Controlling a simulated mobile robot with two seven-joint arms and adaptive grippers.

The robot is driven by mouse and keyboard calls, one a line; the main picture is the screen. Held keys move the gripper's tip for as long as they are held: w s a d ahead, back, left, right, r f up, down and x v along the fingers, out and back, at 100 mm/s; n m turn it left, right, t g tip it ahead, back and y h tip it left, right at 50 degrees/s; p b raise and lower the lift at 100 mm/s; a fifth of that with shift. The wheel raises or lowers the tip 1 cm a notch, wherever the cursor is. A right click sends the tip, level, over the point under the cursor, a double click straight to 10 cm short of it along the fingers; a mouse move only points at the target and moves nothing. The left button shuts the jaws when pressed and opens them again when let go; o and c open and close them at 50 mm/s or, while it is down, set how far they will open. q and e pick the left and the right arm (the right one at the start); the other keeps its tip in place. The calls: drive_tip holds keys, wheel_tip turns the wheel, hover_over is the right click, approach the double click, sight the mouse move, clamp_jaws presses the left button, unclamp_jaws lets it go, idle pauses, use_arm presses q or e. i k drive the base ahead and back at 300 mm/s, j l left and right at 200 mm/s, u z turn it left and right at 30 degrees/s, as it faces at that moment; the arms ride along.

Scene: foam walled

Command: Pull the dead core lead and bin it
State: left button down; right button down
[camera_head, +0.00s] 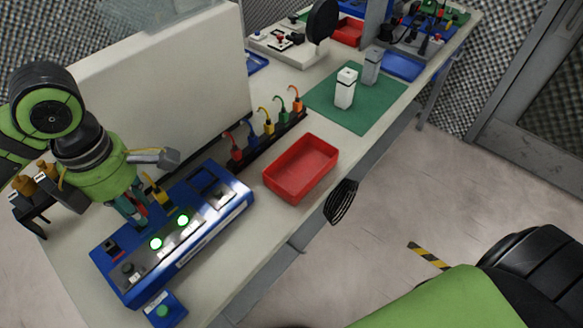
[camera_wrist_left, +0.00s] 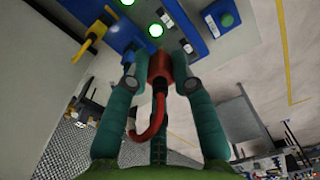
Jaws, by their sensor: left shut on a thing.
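My left gripper (camera_head: 132,218) is over the left part of the blue test panel (camera_head: 218,222). It is shut on a red lead (camera_wrist_left: 159,66), whose plug is between the two fingertips (camera_wrist_left: 157,68) in the left wrist view, with its red cable curling back. Whether the plug is still seated in the panel cannot be told. A yellow lead (camera_head: 157,190) stands in the panel beside the gripper. Two panel lamps glow green; another round lamp (camera_head: 127,268) looks dark. The red bin (camera_head: 321,161) is right of the panel and looks empty. My right gripper is not in view.
A small blue box with a green button (camera_head: 163,310) is at the panel's front. A dark rack (camera_head: 246,153) of several coloured leads stands behind the bin. A white board (camera_head: 165,75) rises behind the panel. White and grey blocks stand on a green mat (camera_head: 325,98).

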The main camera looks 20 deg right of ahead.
sight(315, 173)
drive_tip(key=i+l+u, duration=0.1)
drive_tip(key=l+u, duration=0.35)
drive_tip(key=l, duration=0.95)
drive_tip(key=k+l+u, duration=0.1)
drive_tip(key=l+u, duration=0.35)
drive_tip(key=l, duration=0.9)
